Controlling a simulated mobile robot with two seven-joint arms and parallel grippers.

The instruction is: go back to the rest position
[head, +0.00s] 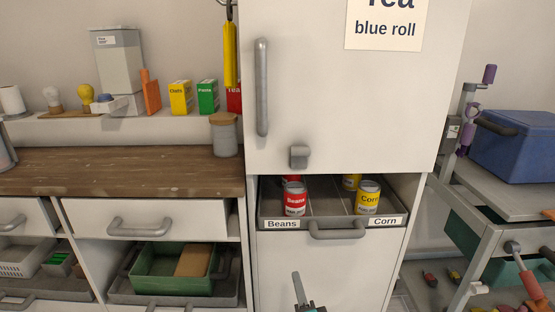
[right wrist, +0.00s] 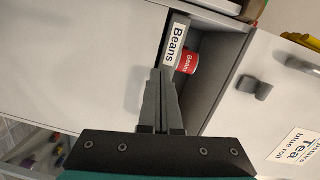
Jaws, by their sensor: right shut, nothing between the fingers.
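My right gripper (head: 297,276) shows at the bottom middle of the head view, in front of the cabinet's lower white front and below the pull-out tray (head: 336,233). In the right wrist view its fingers (right wrist: 157,76) are together, with nothing between them. The fingertips appear near the tray's "Beans" label (right wrist: 174,43); I cannot tell whether they touch it. My left gripper is not in view.
The tray holds red Beans cans (head: 295,200) and yellow Corn cans (head: 368,197). A tall white door (head: 345,100) stands above it. A wooden counter (head: 120,172) is at left. A rolling rack with a blue bin (head: 515,148) stands at right.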

